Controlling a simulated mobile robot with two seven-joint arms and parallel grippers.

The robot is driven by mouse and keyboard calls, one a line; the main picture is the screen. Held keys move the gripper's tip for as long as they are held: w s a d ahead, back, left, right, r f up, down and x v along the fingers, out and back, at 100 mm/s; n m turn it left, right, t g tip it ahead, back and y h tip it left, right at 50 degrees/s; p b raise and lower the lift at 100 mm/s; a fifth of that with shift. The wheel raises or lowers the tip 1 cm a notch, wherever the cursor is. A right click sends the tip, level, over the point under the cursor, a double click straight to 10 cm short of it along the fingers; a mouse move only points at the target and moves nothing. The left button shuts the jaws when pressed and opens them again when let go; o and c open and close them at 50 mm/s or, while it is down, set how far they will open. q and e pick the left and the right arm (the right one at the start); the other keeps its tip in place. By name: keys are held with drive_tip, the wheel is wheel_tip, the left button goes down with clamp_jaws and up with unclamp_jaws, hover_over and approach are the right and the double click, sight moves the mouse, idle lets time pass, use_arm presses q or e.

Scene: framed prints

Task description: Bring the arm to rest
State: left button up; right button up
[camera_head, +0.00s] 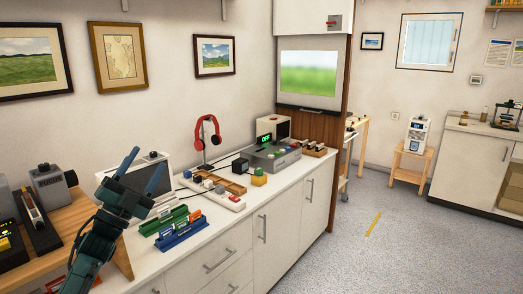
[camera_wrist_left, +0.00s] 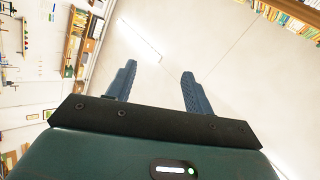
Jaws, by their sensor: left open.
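My left gripper (camera_head: 142,171) is raised at the left of the head view, in front of the white counter and a pale screen. Its two blue fingers point up and are spread apart with nothing between them. In the left wrist view the same open fingers (camera_wrist_left: 154,88) show against the pale ceiling, with nothing held. My right gripper is in neither view.
The white counter (camera_head: 262,205) holds green and blue racks (camera_head: 180,233), a power strip (camera_head: 213,192), red headphones (camera_head: 208,133) and a grey device (camera_head: 272,158). A wooden stand (camera_head: 70,216) with dark devices is at left.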

use_arm(q)
drive_tip(key=w+a+f+n+y, duration=0.6)
drive_tip(key=a+n+y, duration=0.1)
drive_tip(key=n+y, duration=0.6)
wheel_tip(320, 180, down, 10)
drive_tip(key=a+n+g+y, duration=0.2)
drive_tip(key=n+g+y, duration=0.15)
drive_tip(key=g, duration=0.25)
drive_tip(key=s+d+f+g+h, duration=0.2)
drive_tip(key=s+d+f, duration=0.4)
drive_tip(key=s+f, duration=0.35)
drive_tip(key=s+d+f+g+h, duration=0.1)
drive_tip(key=s+d+f+h, duration=0.1)
drive_tip(key=s+d+f, duration=0.65)
drive_tip(key=s+d+f+g+h, duration=0.1)
drive_tip(key=s+d+f, duration=0.2)
drive_tip(key=s, duration=0.7)
drive_tip(key=s+d+f+g+h, duration=0.1)
drive_tip(key=s+d+f, duration=0.2)
drive_tip(key=s, duration=0.7)
drive_tip(key=shift+s+f+g, duration=0.15)
drive_tip(key=shift+s+g, duration=0.25)
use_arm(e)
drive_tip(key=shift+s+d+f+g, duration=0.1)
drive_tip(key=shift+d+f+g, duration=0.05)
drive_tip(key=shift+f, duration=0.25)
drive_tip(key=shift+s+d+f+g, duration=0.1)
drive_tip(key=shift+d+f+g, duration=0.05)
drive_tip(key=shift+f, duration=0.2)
